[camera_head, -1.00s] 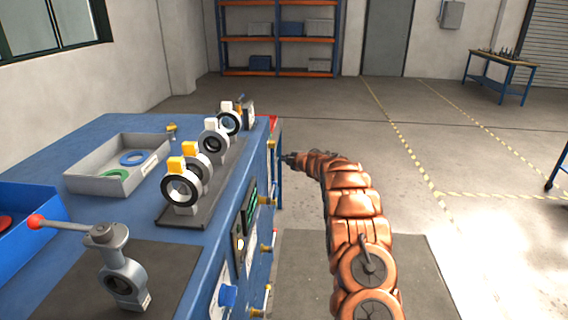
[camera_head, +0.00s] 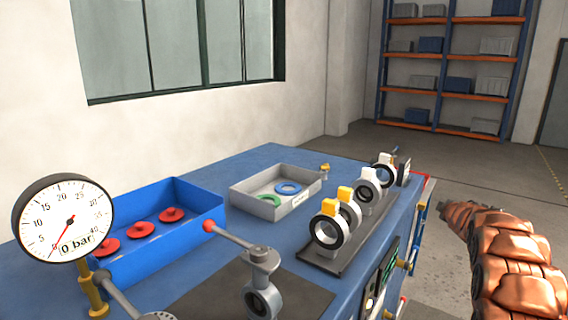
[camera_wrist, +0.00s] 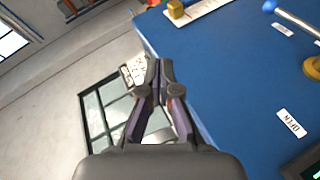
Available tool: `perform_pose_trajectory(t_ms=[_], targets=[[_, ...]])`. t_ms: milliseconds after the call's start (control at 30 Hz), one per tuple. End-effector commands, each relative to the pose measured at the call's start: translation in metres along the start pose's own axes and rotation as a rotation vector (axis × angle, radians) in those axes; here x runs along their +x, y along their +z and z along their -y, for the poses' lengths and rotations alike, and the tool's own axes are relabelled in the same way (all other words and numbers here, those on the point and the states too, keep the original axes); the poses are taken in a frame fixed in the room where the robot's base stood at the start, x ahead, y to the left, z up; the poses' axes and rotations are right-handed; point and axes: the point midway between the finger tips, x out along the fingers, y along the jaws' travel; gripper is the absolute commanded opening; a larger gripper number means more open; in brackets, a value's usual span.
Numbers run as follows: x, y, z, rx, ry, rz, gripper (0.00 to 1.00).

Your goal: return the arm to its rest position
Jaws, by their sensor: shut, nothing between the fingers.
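My arm (camera_head: 515,265), in copper-brown padded covers, reaches forward along the right edge of the head view, beside the right side of the blue workbench (camera_head: 265,160). Its far end is small there, and the finger state cannot be made out in that view. In the wrist view my gripper (camera_wrist: 160,70) points away from the camera with its dark fingers together and nothing between them. The blue bench surface (camera_wrist: 215,75) lies to its right in that picture.
On the bench stand a pressure gauge (camera_head: 65,215) reading 0 bar, a blue tray (camera_head: 195,200) with red discs, a grey tray (camera_head: 300,190) with rings, a red-knobbed lever valve (camera_head: 262,280) and several ring-shaped valves (camera_head: 328,232). Floor is open right of the bench.

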Motion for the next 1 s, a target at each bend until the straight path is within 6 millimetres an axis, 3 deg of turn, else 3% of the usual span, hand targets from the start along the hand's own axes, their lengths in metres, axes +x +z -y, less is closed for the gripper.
perform_pose_trajectory(t_ms=[133,433,767,1000], targets=[[-0.034,-0.012,-0.016,0.082,0.007,0.088,0.0],[-0.11,-0.02,-0.013,0.257,-0.026,0.278,0.0],[-0.214,-0.029,0.028,0.444,-0.126,0.474,0.0],[-0.3,-0.036,0.081,0.564,-0.246,0.615,0.0]])
